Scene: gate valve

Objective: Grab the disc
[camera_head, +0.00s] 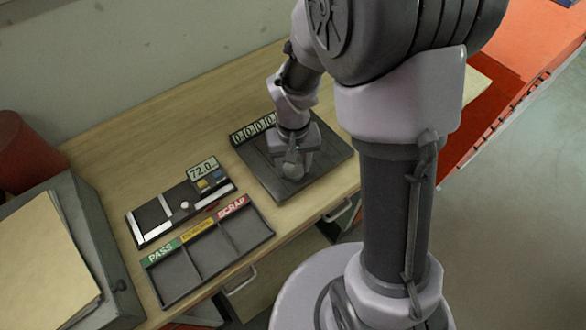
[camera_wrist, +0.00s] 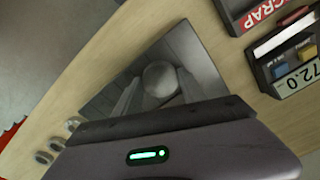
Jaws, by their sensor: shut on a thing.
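The disc (camera_wrist: 160,79) is a round grey piece that shows in the wrist view between the two fingers of my gripper (camera_wrist: 158,88). My gripper is shut on it, with one finger on each side. Under it lies a dark square plate (camera_head: 257,169) with a counter display (camera_head: 253,130) reading zeros at its back edge. In the head view my gripper (camera_head: 293,170) is low over the plate, and the arm hides part of the plate. I cannot tell whether the disc touches the plate.
A sorting tray (camera_head: 162,272) with PASS, SCRAP and a yellow-labelled compartment stands at the front, empty. Behind it is a gauge fixture (camera_head: 170,212) with a 72.0 display. A grey box (camera_head: 88,225) with folders and a red cylinder (camera_head: 28,152) are at the left.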

